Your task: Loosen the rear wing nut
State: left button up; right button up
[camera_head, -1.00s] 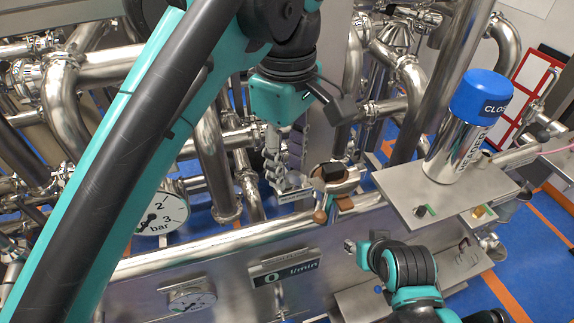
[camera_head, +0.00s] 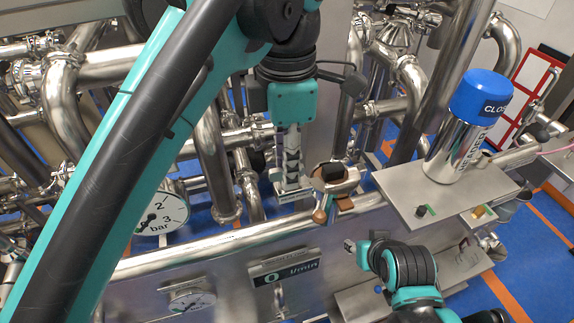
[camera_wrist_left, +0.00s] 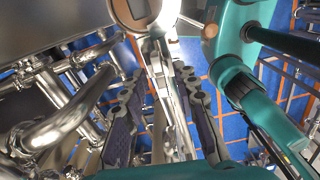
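The pipe clamp (camera_head: 336,176) with a dark top and copper-brown parts sits on the rail right of my left gripper (camera_head: 293,185). One brown knob-like piece (camera_head: 320,215) shows at its lower front; I cannot tell which piece is the rear wing nut. The left gripper points down, fingers seen nearly edge-on. In the left wrist view its fingers (camera_wrist_left: 164,82) stand apart, with a shiny metal part in view between them; contact is not clear. The brown-and-silver clamp also shows at the top of that view (camera_wrist_left: 130,14). My right wrist is at lower right, its fingers not clear.
A steel shelf (camera_head: 395,190) with a blue-capped cylinder (camera_head: 468,125) stands right of the clamp. A pressure gauge (camera_head: 163,213) and dense steel pipes lie left and behind. A flow display (camera_head: 285,268) is on the panel below.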

pick_arm(q)
jog(key=o, duration=0.5)
jog(key=shift+c, duration=0.2)
jog(key=shift+r, duration=0.1)
jog(key=shift+r, duration=3.9)
